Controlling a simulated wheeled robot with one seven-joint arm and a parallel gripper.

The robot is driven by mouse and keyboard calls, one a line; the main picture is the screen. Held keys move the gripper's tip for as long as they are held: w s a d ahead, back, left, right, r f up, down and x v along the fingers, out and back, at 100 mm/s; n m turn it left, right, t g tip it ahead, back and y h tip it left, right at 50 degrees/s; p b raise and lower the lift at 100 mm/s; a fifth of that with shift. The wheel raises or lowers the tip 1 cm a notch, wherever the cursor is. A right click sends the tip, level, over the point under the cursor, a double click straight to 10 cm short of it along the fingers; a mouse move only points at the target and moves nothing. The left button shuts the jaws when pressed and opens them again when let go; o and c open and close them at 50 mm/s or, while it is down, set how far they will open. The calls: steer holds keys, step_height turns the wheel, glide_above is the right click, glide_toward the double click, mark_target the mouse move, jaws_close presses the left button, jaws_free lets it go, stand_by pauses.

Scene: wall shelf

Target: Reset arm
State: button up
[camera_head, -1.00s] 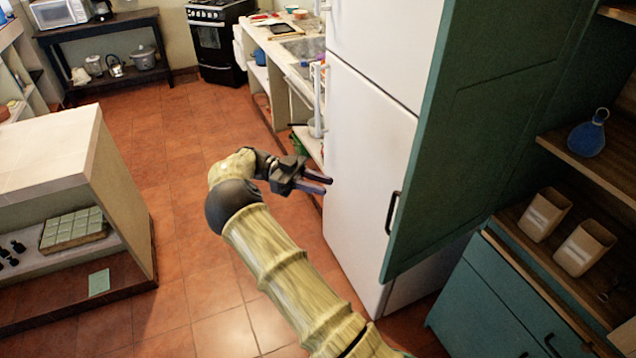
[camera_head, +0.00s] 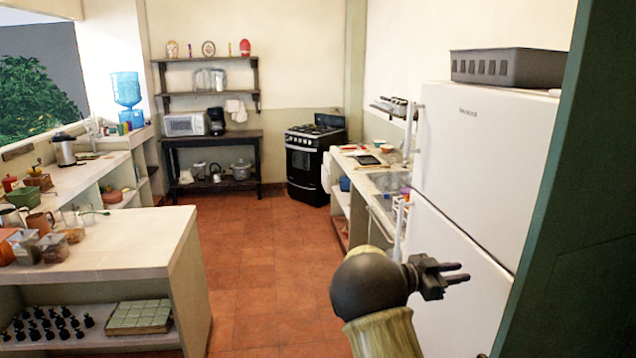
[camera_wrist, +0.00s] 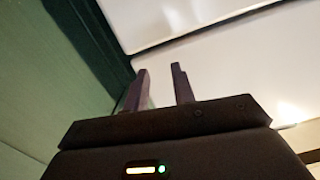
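My gripper (camera_head: 458,273) is at the lower right of the head view, in front of the white fridge (camera_head: 470,180). Its two dark fingers point right and a gap shows between them. In the wrist view, the fingers of my gripper (camera_wrist: 160,88) stand apart with nothing between them. The white fridge surface (camera_wrist: 235,65) lies beyond the fingertips. The green cabinet door (camera_head: 580,230) is just right of the gripper in the head view, and its green panel (camera_wrist: 45,85) fills the left of the wrist view.
A grey crate (camera_head: 508,67) sits on the fridge. A counter island (camera_head: 130,245) stands at the left. The black stove (camera_head: 310,160) and a dark table (camera_head: 213,135) are at the back. The tiled floor (camera_head: 260,260) between island and right counter is clear.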

steer(key=s+a+f+n+t+y, duration=0.2)
steer(key=a+n+t+y, duration=0.1)
steer(key=a+n+y, duration=0.35)
steer(key=s+a+f+n+t+y, duration=0.25)
steer(key=a+n+t+y, duration=0.2)
steer(key=y, duration=0.25)
steer(key=s+a+f+n+g+y, duration=0.1)
steer(key=s+a+f+n+g, duration=0.1)
steer(key=s, duration=0.6)
steer(key=s+a+f+n+g+y, duration=0.1)
steer(key=s+a+n+g, duration=0.1)
steer(key=s, duration=0.6)
steer(key=s+a+f+n+g+y, duration=0.1)
steer(key=s+g, duration=0.3)
steer(key=s, duration=0.4)
steer(key=shift+s+a+f+n+y, duration=0.35)
steer(key=shift+a+f+n, duration=0.4)
steer(key=shift+f, duration=0.1)
steer(key=shift+w, duration=0.15)
